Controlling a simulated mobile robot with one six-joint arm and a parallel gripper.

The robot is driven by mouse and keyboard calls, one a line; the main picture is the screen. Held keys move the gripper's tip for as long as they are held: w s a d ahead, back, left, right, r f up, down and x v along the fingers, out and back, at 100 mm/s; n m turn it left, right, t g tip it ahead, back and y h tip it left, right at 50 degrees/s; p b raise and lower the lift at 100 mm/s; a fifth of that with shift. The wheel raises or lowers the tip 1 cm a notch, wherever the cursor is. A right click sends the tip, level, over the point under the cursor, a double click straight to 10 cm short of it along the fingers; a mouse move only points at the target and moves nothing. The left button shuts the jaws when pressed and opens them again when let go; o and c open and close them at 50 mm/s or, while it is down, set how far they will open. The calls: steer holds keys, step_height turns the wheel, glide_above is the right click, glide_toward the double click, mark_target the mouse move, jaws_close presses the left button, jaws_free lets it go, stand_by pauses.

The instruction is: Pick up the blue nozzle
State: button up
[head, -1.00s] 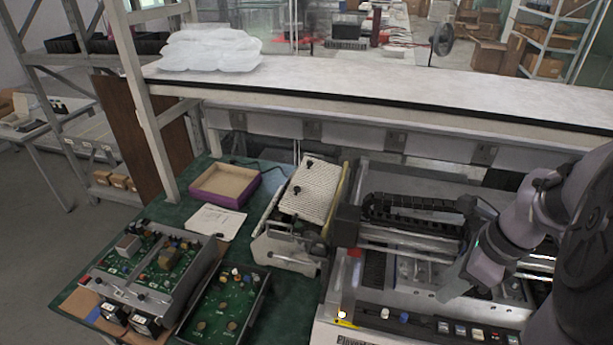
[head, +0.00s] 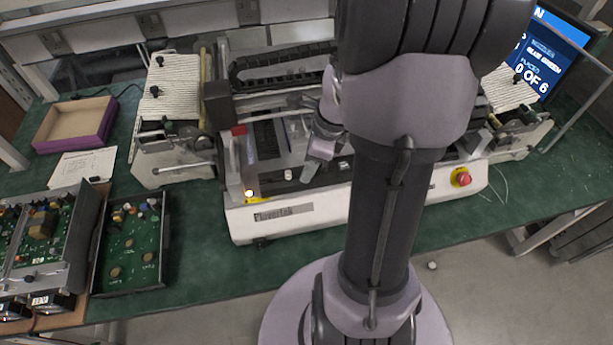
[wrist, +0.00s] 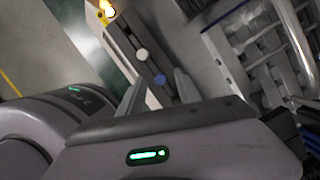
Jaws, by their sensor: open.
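The blue nozzle (wrist: 160,79) shows in the wrist view as a small round blue cap on the dark rail of the machine. A white nozzle (wrist: 142,54) sits beside it on the same rail. My gripper (wrist: 158,76) is open and empty, its two fingers pointing at the rail. The blue nozzle appears between the fingers in that view, but the gap in depth is unclear. In the head view my gripper (head: 310,170) is over the machine's front rail, just right of the white nozzle (head: 288,174). I cannot make out the blue nozzle there.
The machine (head: 290,222) stands on the green table (head: 200,285). A lit lamp (head: 249,194) is at its left and a red button (head: 462,180) at its right. Circuit trays (head: 130,240) and a purple-edged box (head: 75,125) lie left. A screen (head: 550,50) stands at the right.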

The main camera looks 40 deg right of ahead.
steer(key=shift+f, duration=0.2)
jaws_close()
steer(key=shift+r, duration=0.1)
